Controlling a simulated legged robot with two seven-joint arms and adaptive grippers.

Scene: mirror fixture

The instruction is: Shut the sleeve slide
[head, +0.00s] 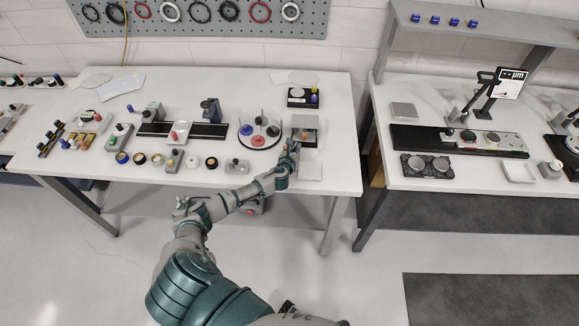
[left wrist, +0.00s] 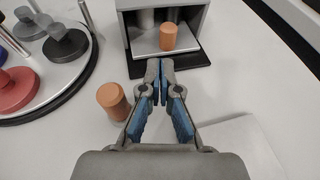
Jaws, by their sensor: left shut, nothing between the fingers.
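The sleeve slide looks to be the grey box (left wrist: 192,16) with an open front at the top of the left wrist view; in the head view it is the grey box (head: 305,121) near the table's right end. A pale plate (left wrist: 148,46) reaches out of its opening over a black base (left wrist: 195,58). A copper-coloured cylinder (left wrist: 168,37) stands upright on the plate. My left gripper (left wrist: 160,66) is shut and empty, with its tips just in front of the plate; contact is unclear. It also shows in the head view (head: 293,145). My right gripper is not seen.
A second copper cylinder (left wrist: 113,101) stands on the table left of my fingers. A round carousel (left wrist: 84,78) with coloured knobbed pieces is further left, also in the head view (head: 244,143). A flat pale pad (head: 310,171) lies near the front edge. Another table stands right.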

